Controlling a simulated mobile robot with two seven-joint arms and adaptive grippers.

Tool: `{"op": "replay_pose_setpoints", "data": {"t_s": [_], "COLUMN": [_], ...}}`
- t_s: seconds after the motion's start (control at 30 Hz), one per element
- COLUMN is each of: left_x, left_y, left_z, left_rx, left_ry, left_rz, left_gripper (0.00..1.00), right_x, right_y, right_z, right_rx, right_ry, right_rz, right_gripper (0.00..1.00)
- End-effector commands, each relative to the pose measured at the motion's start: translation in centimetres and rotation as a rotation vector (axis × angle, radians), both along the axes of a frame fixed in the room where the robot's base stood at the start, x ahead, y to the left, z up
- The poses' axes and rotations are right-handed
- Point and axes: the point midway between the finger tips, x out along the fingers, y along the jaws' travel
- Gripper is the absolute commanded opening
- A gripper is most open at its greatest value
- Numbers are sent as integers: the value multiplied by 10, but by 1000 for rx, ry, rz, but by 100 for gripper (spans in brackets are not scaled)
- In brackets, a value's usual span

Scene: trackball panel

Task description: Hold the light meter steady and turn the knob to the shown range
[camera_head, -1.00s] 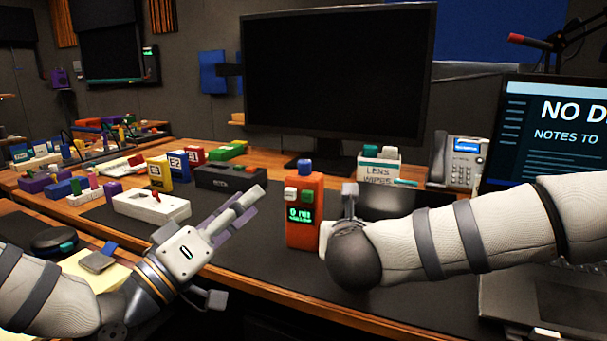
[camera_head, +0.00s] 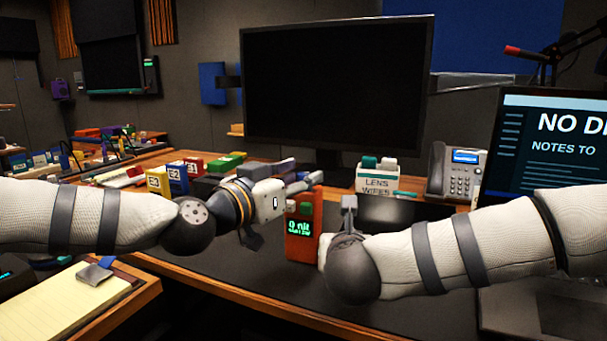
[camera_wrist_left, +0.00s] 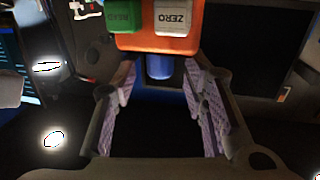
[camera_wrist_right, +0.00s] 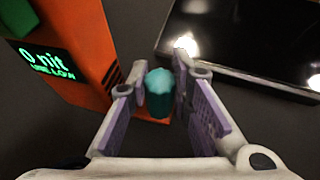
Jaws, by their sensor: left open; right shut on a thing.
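The orange light meter (camera_head: 301,246) stands upright on the dark desk mat; its green screen reads 0 nit, with a smaller line beneath too blurred to read. The left wrist view shows its green READ button (camera_wrist_left: 124,15), white ZERO button (camera_wrist_left: 175,17) and a blue cylinder (camera_wrist_left: 159,67) on its top end. My left gripper (camera_wrist_left: 160,82) is open at the meter's top, its fingers either side of the blue cylinder and apart from it. My right gripper (camera_wrist_right: 160,84) is shut on a teal cylinder (camera_wrist_right: 162,101) beside the meter's orange side. The head view hides both cylinders.
A lens wipes box (camera_head: 377,181) and a desk phone (camera_head: 457,171) stand behind, below a large dark monitor (camera_head: 335,85). A laptop (camera_head: 550,150) is at right. Coloured boxes (camera_head: 178,178) stand at left, and a yellow notepad (camera_head: 65,303) lies front left. The mat before the meter is clear.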

Motion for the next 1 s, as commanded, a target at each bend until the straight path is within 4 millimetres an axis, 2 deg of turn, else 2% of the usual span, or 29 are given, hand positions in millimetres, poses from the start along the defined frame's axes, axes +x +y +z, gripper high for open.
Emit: {"op": "replay_pose_setpoints", "data": {"t_s": [0.13,0.4,0.43,0.6,1.0], "left_x": [14,16,16,16,15], "left_y": [-9,-10,-10,-10,-13], "left_z": [0,0,0,0,2], "left_rx": [-1,-1,-1,-1,-9], "left_ry": [-1,-1,-1,-1,-4], "left_rz": [0,1,1,1,-44], "left_gripper": [40,40,38,0,0], "right_x": [0,0,0,0,0], "right_y": [0,0,0,0,0], "right_z": [0,0,0,0,0], "right_rx": [0,0,0,0,1], "right_ry": [0,1,1,1,1], "right_rz": [-1,0,0,0,0], "right_gripper": [0,0,0,0,0]}}
